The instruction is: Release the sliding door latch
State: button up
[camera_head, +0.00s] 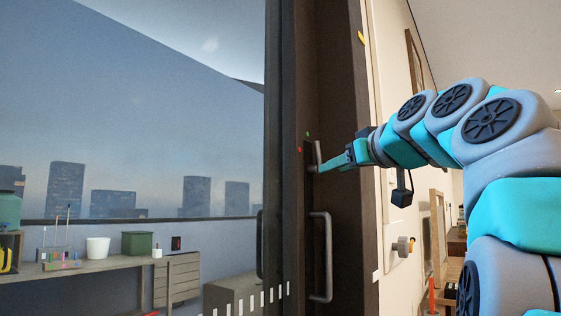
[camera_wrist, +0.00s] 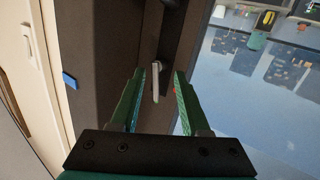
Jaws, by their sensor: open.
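The sliding door's latch (camera_head: 318,154) is a small pale metal lever on the dark door frame, above the long door handle (camera_head: 328,258). A green dot and a red dot sit beside it. My gripper (camera_head: 319,168) is at the latch, reaching in from the right. In the wrist view, my gripper's (camera_wrist: 159,73) two green fingers are apart, and the latch (camera_wrist: 156,84) shows in the gap between them. I cannot tell whether either finger touches it. The latch's base is partly hidden in the head view.
The glass pane (camera_head: 150,120) fills the left, with a shelf (camera_head: 100,263) holding pots and boxes visible in it. The dark jamb (camera_head: 345,100) and a pale wall (camera_head: 393,60) stand to the right. A small blue tab (camera_wrist: 69,80) shows in the wrist view.

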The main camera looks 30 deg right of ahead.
aim_at(319, 152)
notch_tip(319, 152, up, 4)
jog(key=s+h, duration=0.1)
jog(key=shift+n+t, duration=0.3)
jog(key=shift+t, duration=0.1)
jog(key=x, duration=0.2)
jog(key=p+x, duration=0.1)
jog(key=x, duration=0.4)
jog(key=shift+w+a, duration=0.15)
jog(key=shift+a, duration=0.25)
grip_shut()
